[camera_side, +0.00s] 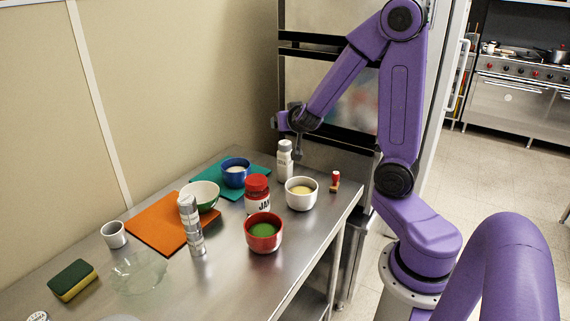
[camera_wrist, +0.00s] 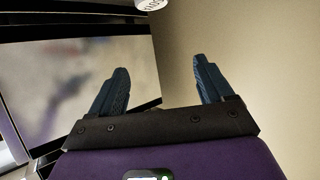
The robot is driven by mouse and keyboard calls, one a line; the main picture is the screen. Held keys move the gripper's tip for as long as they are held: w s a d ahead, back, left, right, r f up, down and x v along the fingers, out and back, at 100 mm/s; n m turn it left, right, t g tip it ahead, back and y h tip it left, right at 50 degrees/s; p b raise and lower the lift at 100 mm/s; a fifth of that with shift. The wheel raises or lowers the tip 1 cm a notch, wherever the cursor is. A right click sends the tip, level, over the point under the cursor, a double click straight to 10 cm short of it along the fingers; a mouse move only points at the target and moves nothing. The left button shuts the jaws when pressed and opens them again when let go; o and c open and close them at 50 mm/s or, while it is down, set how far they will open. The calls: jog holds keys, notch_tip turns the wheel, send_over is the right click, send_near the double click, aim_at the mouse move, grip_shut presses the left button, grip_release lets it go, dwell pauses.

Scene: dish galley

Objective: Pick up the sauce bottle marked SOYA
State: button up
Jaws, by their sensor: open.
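A white bottle with a grey cap (camera_side: 285,166) stands upright at the far end of the steel table. A second slim white-and-grey bottle (camera_side: 191,228) stands upright nearer the camera, by the orange board. I cannot read SOYA on either in the side view. My gripper (camera_side: 297,150) is beside the top of the far bottle, and I cannot tell whether they touch. In the wrist view my gripper (camera_wrist: 161,64) is open, with nothing between its fingers. A white piece with dark lettering (camera_wrist: 151,4) is cut off by the top edge there.
Near the far bottle are a blue bowl (camera_side: 235,171), a red-lidded JAM jar (camera_side: 258,196), a white bowl (camera_side: 301,196) and a small red-topped item (camera_side: 335,181). A red bowl (camera_side: 263,236) and green bowl (camera_side: 205,194) are nearer. The wall (camera_side: 180,90) runs along the table's back.

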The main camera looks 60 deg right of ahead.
aim_at(284, 148)
notch_tip(284, 148, down, 8)
jog(key=shift+f, duration=0.15)
jog(key=shift+x, duration=3.75)
jog(key=shift+a, duration=0.1)
jog(key=c, duration=1.3)
